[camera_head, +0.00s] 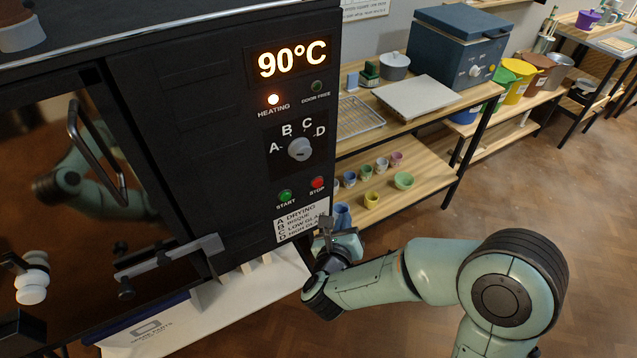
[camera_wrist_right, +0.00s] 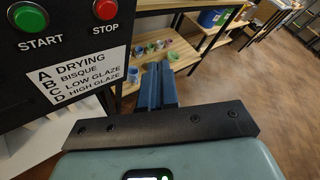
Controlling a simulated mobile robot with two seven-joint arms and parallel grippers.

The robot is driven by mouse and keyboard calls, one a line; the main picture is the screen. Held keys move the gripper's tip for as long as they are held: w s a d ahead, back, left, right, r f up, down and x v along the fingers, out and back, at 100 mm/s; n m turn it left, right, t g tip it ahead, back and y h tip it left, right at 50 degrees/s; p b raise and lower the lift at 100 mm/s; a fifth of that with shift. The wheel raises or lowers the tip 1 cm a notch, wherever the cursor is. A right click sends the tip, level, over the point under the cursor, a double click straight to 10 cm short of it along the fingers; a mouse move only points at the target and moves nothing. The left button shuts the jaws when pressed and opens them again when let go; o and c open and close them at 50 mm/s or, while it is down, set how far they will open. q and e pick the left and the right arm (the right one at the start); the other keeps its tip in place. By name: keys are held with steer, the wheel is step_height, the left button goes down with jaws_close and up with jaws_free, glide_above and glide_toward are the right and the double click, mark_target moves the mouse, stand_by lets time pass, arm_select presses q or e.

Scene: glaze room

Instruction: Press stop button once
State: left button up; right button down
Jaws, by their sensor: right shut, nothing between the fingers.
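The red stop button (camera_head: 317,183) is on the lower right of the black kiln control panel (camera_head: 215,130), above the word STOP. The green start button (camera_head: 285,196) is to its left. In the right wrist view the stop button (camera_wrist_right: 105,9) is at the top left, with the start button (camera_wrist_right: 28,17) beside it. My right gripper (camera_head: 326,222) is below and slightly right of the stop button, apart from it. In the right wrist view its blue fingers (camera_wrist_right: 159,70) are together and hold nothing. My left gripper is not clearly in view.
The display reads 90°C and the heating lamp (camera_head: 273,99) glows. The dial (camera_head: 300,148) sits above the buttons. A white label (camera_head: 302,222) is below them. A wooden shelf (camera_head: 420,165) with several small pots stands behind at the right. Open floor lies at right.

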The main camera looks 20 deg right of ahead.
mark_target(318, 183)
arm_select(q)
steer(key=r+p, duration=0.1)
steer(key=w+r+p, duration=0.1)
steer(key=r+p, duration=0.1)
steer(key=r, duration=0.1)
steer(key=shift+w+r+p, duration=0.1)
steer(key=shift+w+p, duration=0.25)
steer(key=shift+p, duration=0.05)
arm_select(e)
steer(key=w, duration=0.8)
steer(key=shift+w+a, duration=0.3)
steer(key=shift+w, duration=0.05)
steer(key=shift+w, duration=0.1)
stand_by(0.9)
arm_select(q)
steer(key=shift+s+f+b, duration=0.2)
steer(key=shift+f+b, duration=0.25)
steer(key=shift+f, duration=0.05)
arm_select(e)
steer(key=shift+w, duration=0.35)
